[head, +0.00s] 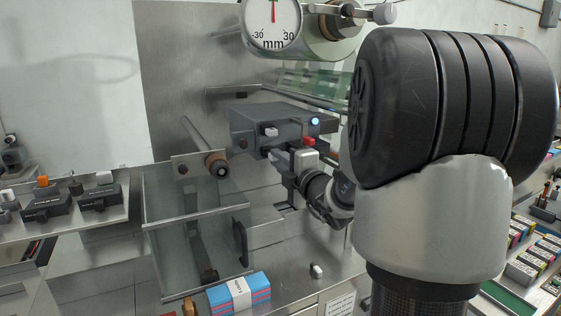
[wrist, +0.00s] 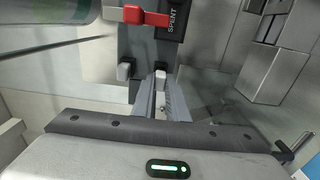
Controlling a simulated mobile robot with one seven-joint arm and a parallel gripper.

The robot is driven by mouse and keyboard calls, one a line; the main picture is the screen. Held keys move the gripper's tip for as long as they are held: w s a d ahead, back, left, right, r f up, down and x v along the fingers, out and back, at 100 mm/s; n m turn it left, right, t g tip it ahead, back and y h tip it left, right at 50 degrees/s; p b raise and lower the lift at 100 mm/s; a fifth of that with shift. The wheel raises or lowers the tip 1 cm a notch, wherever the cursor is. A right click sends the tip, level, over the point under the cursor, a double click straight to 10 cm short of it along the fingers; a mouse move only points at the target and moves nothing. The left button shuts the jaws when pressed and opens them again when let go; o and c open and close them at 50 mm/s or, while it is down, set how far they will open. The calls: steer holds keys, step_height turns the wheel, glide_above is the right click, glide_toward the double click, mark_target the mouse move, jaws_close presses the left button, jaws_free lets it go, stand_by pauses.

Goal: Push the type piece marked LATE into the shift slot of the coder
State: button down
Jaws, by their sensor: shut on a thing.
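The coder (head: 262,122) is a dark grey box on the machine, with a lit blue lamp and a red part; it also shows in the wrist view (wrist: 140,45). My gripper (head: 280,160) is at its lower front face. In the wrist view my gripper (wrist: 161,88) is shut on a small pale type piece (wrist: 160,73), whose far end is at the coder. Its marking is not readable, and I cannot tell how deep it sits. A second pale piece (wrist: 125,72) sticks out of the coder to the left; it also shows in the head view (head: 268,131).
A red part (wrist: 145,17) lies beside the SPENT label (wrist: 172,20). A roller (head: 216,163) projects left of the coder. A loose pale piece (head: 317,270) and a blue-pink pack (head: 240,291) lie on the bench below. My arm hides the right side.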

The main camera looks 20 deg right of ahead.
steer(key=shift+w, duration=0.8)
stand_by(0.5)
steer(key=c, duration=1.7)
jaws_free()
steer(key=shift+o, duration=0.2)
